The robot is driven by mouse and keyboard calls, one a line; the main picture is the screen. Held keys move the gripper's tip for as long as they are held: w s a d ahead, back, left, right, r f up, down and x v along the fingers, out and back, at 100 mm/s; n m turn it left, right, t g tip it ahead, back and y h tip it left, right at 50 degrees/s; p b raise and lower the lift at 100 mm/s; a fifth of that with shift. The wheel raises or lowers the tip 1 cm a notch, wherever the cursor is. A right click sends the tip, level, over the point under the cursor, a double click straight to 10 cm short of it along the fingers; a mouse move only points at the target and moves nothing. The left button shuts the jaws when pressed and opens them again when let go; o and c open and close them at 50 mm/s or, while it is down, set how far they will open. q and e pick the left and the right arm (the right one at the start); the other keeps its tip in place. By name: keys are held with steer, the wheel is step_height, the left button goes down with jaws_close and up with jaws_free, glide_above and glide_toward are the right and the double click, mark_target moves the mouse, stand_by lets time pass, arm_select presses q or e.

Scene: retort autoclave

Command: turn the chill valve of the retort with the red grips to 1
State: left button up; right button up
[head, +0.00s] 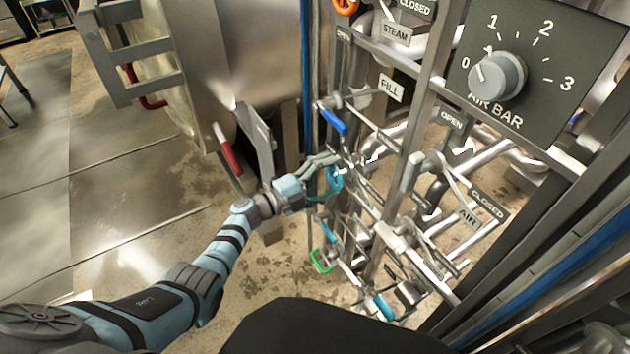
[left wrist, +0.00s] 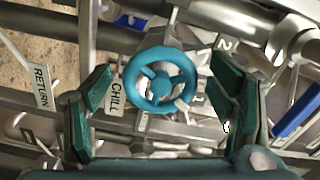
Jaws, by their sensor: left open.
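The chill valve is a teal handwheel (left wrist: 160,80) beside a CHILL plate (left wrist: 117,95) in the left wrist view. It also shows in the head view (head: 334,180), partly covered by my gripper. A plate with a 2 (left wrist: 224,45) is at its upper right; the wheel's setting cannot be read. My left gripper (head: 326,171) is open, its dark green fingers on either side of the wheel in the left wrist view; I see no clear contact. A red grip (head: 229,155) shows on the retort (head: 250,50) at the left. My right gripper is not in view.
A blue lever (head: 333,122) sits just above the gripper, near the FILL plate (head: 391,88). A green handle (head: 321,261) is below. Pipes and rails crowd the right, with the AIR BAR knob (head: 498,75). A RETURN plate (left wrist: 41,88) is left of the wheel. Floor at left is clear.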

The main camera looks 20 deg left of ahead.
arm_select(q)
steer(key=v, duration=1)
steer(key=shift+s+a, duration=0.2)
steer(key=shift+s, duration=0.05)
